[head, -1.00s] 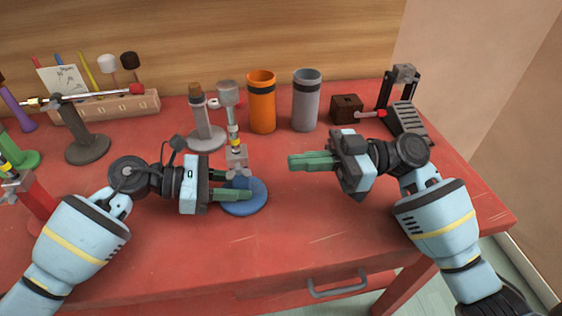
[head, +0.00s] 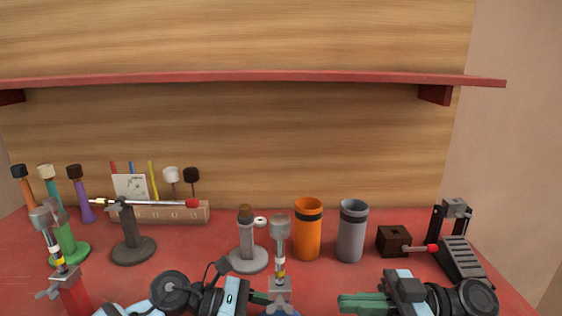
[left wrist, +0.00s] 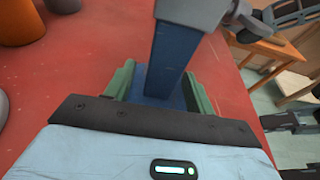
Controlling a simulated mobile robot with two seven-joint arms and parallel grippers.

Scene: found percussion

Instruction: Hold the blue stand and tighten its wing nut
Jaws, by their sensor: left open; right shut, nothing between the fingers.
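The blue stand has a blue post (left wrist: 175,60) that rises between my left gripper's green fingers in the left wrist view. My left gripper (left wrist: 160,88) is open, with one finger on each side of the post. In the head view the stand's grey top clamp (head: 280,287) carries an upright mallet with a grey head (head: 279,228); its base is nearly all cut off below. A grey winged part, seemingly the wing nut (left wrist: 241,14), shows at the post's top right in the wrist view. My right gripper (head: 343,303) is shut and empty, to the right of the stand.
A grey stand (head: 248,252), an orange cup (head: 308,230) and a grey cup (head: 351,232) stand behind. A brown block (head: 394,241) and a pedal (head: 462,258) are at right. A red stand (head: 70,297) is at left. A red shelf (head: 250,77) crosses the wall.

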